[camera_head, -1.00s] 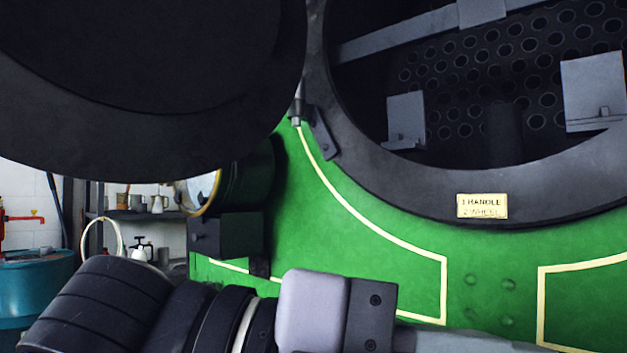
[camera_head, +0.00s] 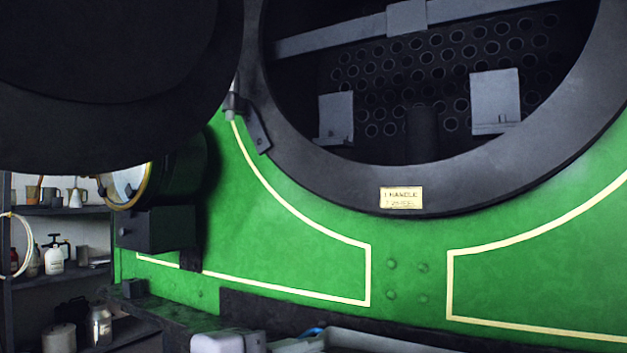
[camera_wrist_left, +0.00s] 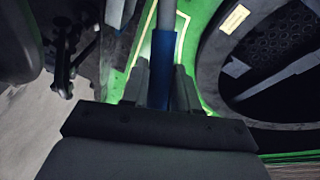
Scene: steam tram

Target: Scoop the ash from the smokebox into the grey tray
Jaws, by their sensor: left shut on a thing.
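My left gripper (camera_wrist_left: 162,72) is shut on the blue handle (camera_wrist_left: 162,45) of a tool with a grey shaft (camera_wrist_left: 167,12). The tool's far end is out of view. In the head view only the top of this gripper (camera_head: 285,344) shows at the bottom edge, with a bit of blue beside it. The round smokebox (camera_head: 345,160) stands open above, its inside dark; I cannot make out ash in it. It also shows in the wrist view (camera_wrist_left: 213,70). A light grey rimmed thing (camera_head: 375,344) at the bottom edge may be the grey tray; I cannot tell. My right gripper is not in view.
The big dark smokebox door (camera_head: 100,100) hangs open at the upper left. A lamp (camera_head: 128,185) sits on a bracket below it. Two grey plates stand inside the opening. Shelves (camera_head: 60,210) with bottles are at far left. A dark ledge (camera_head: 170,315) runs along the bottom.

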